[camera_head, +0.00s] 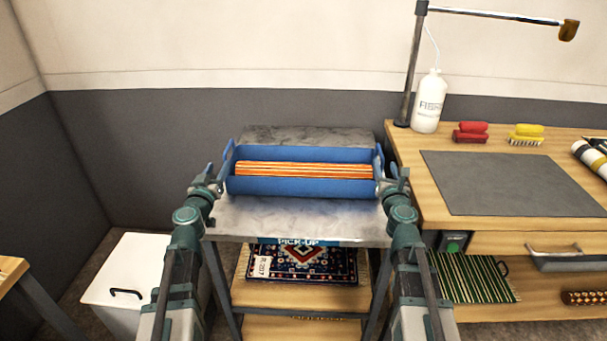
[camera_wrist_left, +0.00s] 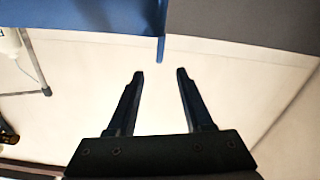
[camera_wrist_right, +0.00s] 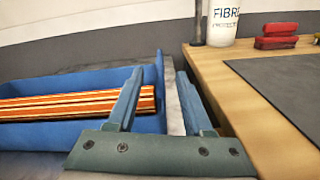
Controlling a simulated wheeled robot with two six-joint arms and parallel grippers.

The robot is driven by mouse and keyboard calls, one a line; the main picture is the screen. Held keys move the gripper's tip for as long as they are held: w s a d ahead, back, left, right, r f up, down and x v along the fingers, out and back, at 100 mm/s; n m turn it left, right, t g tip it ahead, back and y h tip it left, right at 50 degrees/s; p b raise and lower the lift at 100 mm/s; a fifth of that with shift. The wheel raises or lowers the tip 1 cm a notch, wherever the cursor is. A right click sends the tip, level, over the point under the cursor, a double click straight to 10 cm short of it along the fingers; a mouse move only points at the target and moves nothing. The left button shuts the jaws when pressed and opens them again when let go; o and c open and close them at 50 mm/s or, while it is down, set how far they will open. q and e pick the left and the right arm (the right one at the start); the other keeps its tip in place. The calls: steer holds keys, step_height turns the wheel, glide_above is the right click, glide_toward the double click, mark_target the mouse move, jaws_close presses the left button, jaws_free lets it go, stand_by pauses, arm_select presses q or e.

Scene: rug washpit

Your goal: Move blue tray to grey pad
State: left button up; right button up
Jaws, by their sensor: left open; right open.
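The blue tray (camera_head: 300,186) sits on the grey top of a metal stand, a raised handle at each end. An orange striped roll (camera_head: 300,170) lies in it. The grey pad (camera_head: 510,182) lies flat and bare on the wooden bench to the right. My left gripper (camera_head: 208,180) is open at the tray's left end; in the left wrist view the tray's blue edge (camera_wrist_left: 162,35) lies just beyond the fingertips. My right gripper (camera_head: 393,178) is open at the right end; in the right wrist view the tray's end wall (camera_wrist_right: 160,85) shows between its fingers. Contact cannot be told.
The stand (camera_head: 285,218) has a PICK-UP label and a folded patterned rug below. On the bench stand a white bottle (camera_head: 429,102), a red brush (camera_head: 470,132) and a yellow brush (camera_head: 526,134), behind the pad. The bench edge is close to my right gripper. A white bin (camera_head: 130,270) stands left.

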mark_target(225, 153)
arm_select(q)
steer(key=w, duration=1)
steer(key=shift+w+d, duration=0.4)
arm_select(e)
steer(key=w, duration=1)
steer(key=shift+w+d, duration=0.35)
steer(key=shift+w, duration=0.05)
arm_select(q)
jaws_close()
arm_select(e)
jaws_close()
